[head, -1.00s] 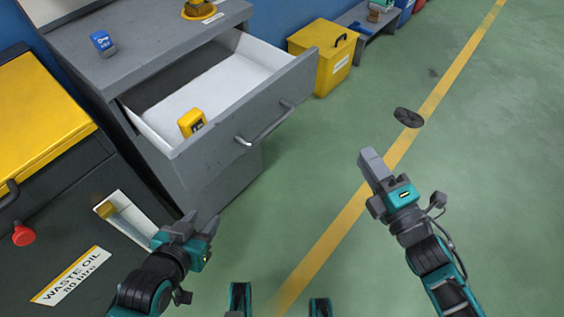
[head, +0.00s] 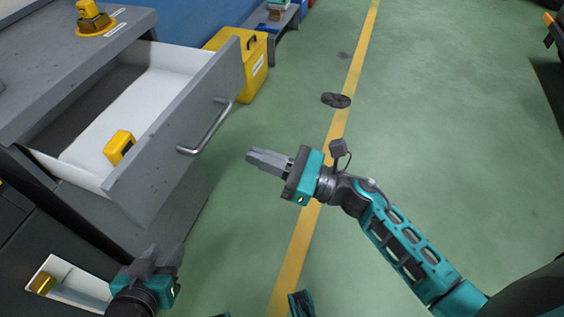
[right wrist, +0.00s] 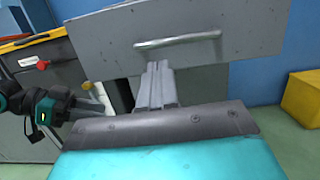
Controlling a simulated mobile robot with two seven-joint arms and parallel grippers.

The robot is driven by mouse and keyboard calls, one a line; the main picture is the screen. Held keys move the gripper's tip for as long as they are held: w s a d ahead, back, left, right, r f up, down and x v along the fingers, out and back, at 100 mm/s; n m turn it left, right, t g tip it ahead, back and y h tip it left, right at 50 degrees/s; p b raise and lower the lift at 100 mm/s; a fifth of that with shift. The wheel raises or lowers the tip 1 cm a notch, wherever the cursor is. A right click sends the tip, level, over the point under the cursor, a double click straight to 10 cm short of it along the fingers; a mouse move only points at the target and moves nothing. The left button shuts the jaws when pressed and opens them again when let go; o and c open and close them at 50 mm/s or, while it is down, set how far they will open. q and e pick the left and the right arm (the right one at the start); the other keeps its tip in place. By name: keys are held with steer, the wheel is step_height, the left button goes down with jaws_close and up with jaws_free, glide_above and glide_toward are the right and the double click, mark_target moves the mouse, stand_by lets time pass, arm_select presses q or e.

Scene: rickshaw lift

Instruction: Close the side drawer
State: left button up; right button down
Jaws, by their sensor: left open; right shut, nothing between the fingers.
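The side drawer (head: 180,120) of the grey cabinet is pulled out, its white inside showing. Its front has a metal bar handle (head: 207,128), which also shows in the right wrist view (right wrist: 178,41). A small yellow object (head: 119,147) lies in the drawer. My right gripper (head: 250,157) is shut and empty, to the right of the handle and apart from it, pointing left towards the drawer front. In the right wrist view its fingers (right wrist: 156,66) point at the drawer front below the handle. My left gripper (head: 163,255) is open, low at the left, below the drawer.
The grey cabinet top (head: 70,60) bears a yellow item (head: 92,18). A yellow box (head: 243,62) stands on the floor beyond the drawer, near a low bench (head: 275,20). A dark disc (head: 336,100) lies by the yellow floor line.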

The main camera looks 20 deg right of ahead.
arm_select(q)
steer(key=shift+s+a, duration=0.1)
steer(key=shift+s, duration=0.05)
arm_select(e)
steer(key=x, duration=0.7)
arm_select(q)
steer(key=shift+a, duration=0.1)
arm_select(e)
steer(key=shift+w+a, duration=0.1)
steer(key=shift+a, duration=0.05)
